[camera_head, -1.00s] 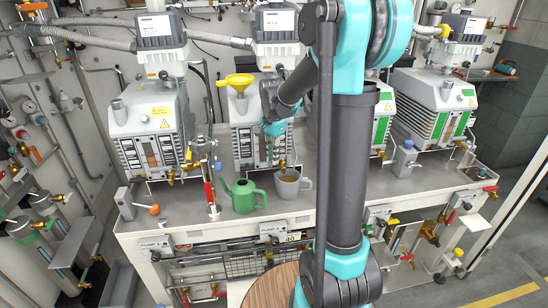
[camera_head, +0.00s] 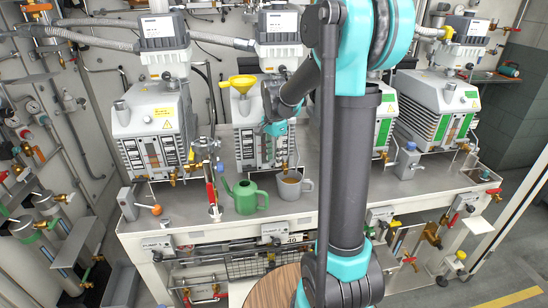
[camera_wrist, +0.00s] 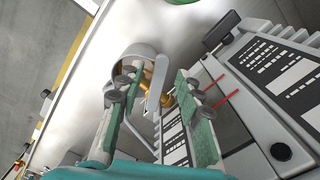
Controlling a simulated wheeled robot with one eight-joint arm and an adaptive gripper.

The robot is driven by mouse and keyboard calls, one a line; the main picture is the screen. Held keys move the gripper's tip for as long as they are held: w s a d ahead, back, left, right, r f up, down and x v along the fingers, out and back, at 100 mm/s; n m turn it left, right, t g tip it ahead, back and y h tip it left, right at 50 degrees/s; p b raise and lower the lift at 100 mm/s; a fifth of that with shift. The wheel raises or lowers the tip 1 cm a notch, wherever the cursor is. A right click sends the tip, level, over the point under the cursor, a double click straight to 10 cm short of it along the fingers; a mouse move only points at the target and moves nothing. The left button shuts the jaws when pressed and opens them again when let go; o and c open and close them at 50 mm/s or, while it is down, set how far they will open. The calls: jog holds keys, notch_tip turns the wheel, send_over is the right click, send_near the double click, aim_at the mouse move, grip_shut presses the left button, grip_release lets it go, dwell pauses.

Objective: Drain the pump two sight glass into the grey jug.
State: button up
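Pump two (camera_head: 246,138) is a grey pump with a yellow funnel (camera_head: 242,82) on top; my gripper partly covers its front. The wrist view shows its white-labelled front (camera_wrist: 285,75) and two short red marks. I cannot clearly make out the sight glass.
A green watering can (camera_head: 246,197) stands just left of the jug. Other pumps stand on both sides, pump one (camera_head: 153,125) at left. The bench (camera_head: 180,215) has bare room at its front left.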

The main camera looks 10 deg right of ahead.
aim_at(274, 161)
notch_tip(274, 161, up, 12)
dwell(0.5)
jog(key=shift+f, duration=0.1)
